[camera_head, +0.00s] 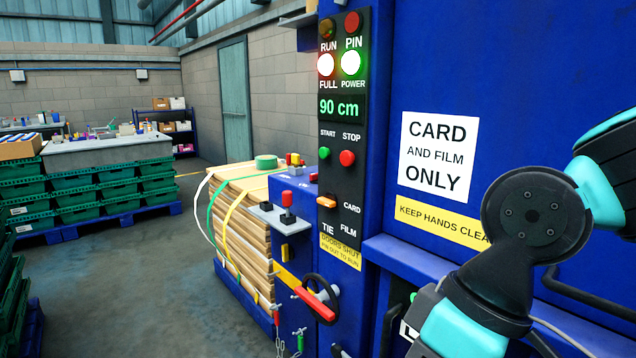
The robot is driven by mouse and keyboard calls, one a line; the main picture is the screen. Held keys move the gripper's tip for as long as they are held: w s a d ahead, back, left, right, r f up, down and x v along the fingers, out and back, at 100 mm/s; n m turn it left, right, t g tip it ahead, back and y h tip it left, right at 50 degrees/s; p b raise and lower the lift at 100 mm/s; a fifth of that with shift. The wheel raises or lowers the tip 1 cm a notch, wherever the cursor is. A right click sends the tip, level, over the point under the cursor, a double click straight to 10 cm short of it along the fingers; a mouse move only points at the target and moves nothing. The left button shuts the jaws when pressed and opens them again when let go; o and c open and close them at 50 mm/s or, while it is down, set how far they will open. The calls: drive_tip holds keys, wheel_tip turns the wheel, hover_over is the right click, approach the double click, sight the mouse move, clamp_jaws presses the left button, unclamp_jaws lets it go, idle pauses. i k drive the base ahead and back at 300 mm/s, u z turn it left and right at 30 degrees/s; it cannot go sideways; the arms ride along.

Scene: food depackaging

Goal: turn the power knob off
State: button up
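The dark control panel (341,130) is on the front post of the blue machine. Its POWER lamp (351,63) is lit with a green glow. No knob here is labelled power. An orange selector (326,202) sits by the words CARD, TIE and FILM; its exact setting is too small to tell. A red knob (287,198) stands on a grey bracket left of the panel. I cannot tell which, if either, is the power knob. My arm's black and teal links fill the right side, right of the panel; my gripper is out of view.
The FULL lamp (325,65) is lit with a red glow. A red-handled wheel (318,298) sticks out below the panel. A strapped cardboard bale (240,240) stands left of the machine. Green crates (75,195) are further left; the floor (130,290) between is clear.

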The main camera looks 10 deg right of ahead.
sight(313, 178)
drive_tip(key=u, duration=0.6)
drive_tip(key=i, duration=1)
drive_tip(key=u, duration=0.85)
drive_tip(key=i, duration=1.75)
drive_tip(key=z, duration=1.35)
drive_tip(key=i, duration=0.55)
drive_tip(key=z, duration=0.5)
